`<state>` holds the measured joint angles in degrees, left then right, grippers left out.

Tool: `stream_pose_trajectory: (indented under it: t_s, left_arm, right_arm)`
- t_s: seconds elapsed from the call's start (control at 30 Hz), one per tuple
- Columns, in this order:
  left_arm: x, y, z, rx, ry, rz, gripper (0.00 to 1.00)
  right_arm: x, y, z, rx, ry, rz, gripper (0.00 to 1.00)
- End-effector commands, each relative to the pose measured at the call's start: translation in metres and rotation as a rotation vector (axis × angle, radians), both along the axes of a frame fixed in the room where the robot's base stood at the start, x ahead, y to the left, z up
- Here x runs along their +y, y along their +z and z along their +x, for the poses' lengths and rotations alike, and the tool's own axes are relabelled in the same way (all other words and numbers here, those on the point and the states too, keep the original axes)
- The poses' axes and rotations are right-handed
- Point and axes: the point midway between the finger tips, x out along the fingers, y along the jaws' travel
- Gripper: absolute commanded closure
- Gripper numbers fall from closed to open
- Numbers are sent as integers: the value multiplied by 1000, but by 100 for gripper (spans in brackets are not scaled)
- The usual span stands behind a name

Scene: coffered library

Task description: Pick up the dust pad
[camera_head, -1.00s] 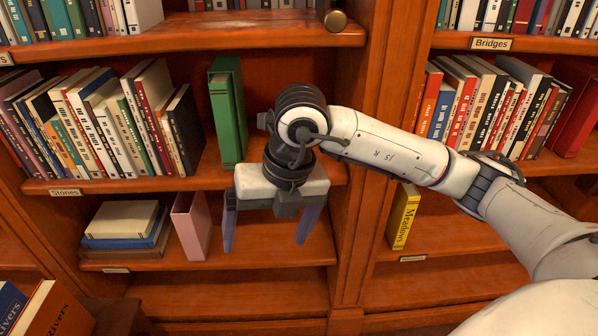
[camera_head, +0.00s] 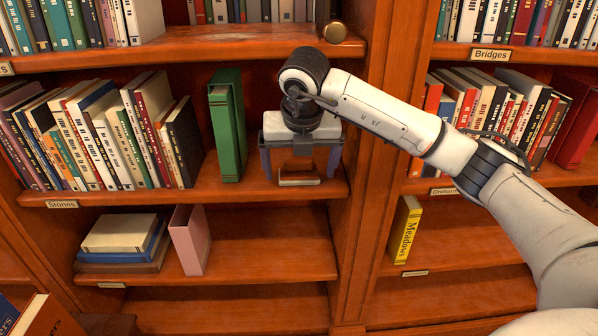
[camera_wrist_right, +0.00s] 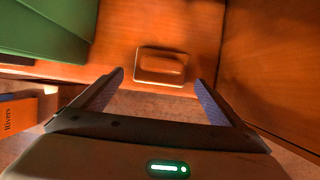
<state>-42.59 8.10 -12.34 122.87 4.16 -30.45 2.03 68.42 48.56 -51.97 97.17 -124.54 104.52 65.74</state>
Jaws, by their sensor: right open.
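The dust pad (camera_head: 299,178) looks like a small, flat orange-brown block with a raised grip on top. It lies on the middle shelf near its front edge, to the right of the green book. In the right wrist view the pad (camera_wrist_right: 160,67) shows whole, lying beyond the fingertips and roughly midway between them. My right gripper (camera_head: 302,172) is open and empty, its two fingers spread to either side of the pad in the head view. In the wrist view the fingers (camera_wrist_right: 160,80) do not touch it. My left gripper is not in view.
A green book (camera_head: 227,125) stands upright just left of the gripper. The shelf's upright divider (camera_head: 362,150) is close on the right. A pink book (camera_head: 188,240) and a short stack of books (camera_head: 122,240) are on the shelf below.

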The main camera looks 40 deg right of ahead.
Motion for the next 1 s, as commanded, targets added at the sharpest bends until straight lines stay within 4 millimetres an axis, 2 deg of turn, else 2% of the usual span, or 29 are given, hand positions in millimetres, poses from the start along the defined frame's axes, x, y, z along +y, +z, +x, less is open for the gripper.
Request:
stream_pose_trajectory:
  t_s: [0.13,0.2,0.47,0.57,0.73,0.77,1.0]
  left_arm:
    - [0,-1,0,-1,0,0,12]
    - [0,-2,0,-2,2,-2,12]
    - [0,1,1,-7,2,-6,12]
    - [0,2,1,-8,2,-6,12]
    - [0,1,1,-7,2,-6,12]
    - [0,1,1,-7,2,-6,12]
    - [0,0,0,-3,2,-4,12]
  right_arm:
    - [-10,-1,17,0,0,1,8]
    - [-11,-10,18,1,2,1,8]
    - [-11,-11,19,0,2,0,8]
    - [-11,-11,19,0,2,0,21]
    - [-11,-11,19,0,2,0,50]
    - [-11,-11,19,0,2,0,53]
    - [-11,-10,19,-1,2,1,53]
